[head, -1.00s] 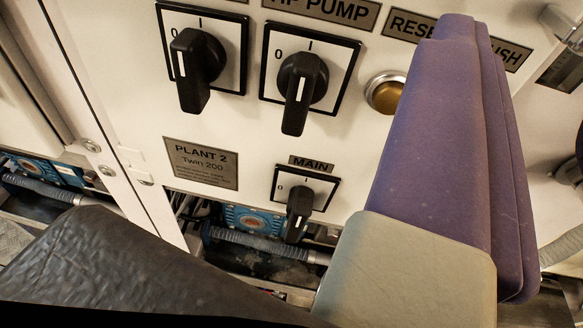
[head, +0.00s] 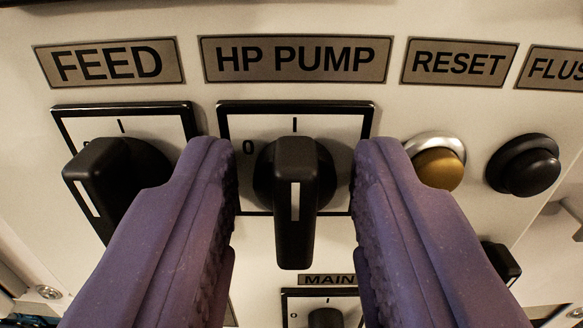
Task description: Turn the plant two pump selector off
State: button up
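The HP PUMP selector (head: 295,205) is a black rotary handle on a white square plate under an "HP PUMP" label (head: 296,60). Its white line stands upright, in line with the tick at the top of the plate; a 0 is printed to the left. My gripper (head: 293,160) is open, with one purple finger on each side of this handle. Gaps show between the fingers and the handle, and nothing is held.
The FEED selector (head: 105,185) is close left of my left finger, its handle leaning left. The amber RESET button (head: 438,166) is close beside my right finger, with a black button (head: 523,165) farther right. The MAIN selector (head: 325,318) is below, partly cut off.

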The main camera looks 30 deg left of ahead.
jog(key=shift+c, duration=0.2)
grip_shut()
jog(key=n+b, duration=0.1)
jog(key=n, duration=0.1)
jog(key=n+b, duration=0.2)
jog(key=shift+a+f, duration=0.1)
jog(key=shift+f, duration=0.1)
jog(key=n+b, duration=0.2)
jog(key=shift+s+n+b, duration=0.1)
jog(key=shift+n+b, duration=0.2)
jog(key=shift+b, duration=0.05)
jog(key=n+b, duration=0.3)
jog(key=n, duration=0.2)
jog(key=shift+a+b, duration=0.1)
jog(key=shift+b, duration=0.3)
jog(key=shift+n, duration=0.3)
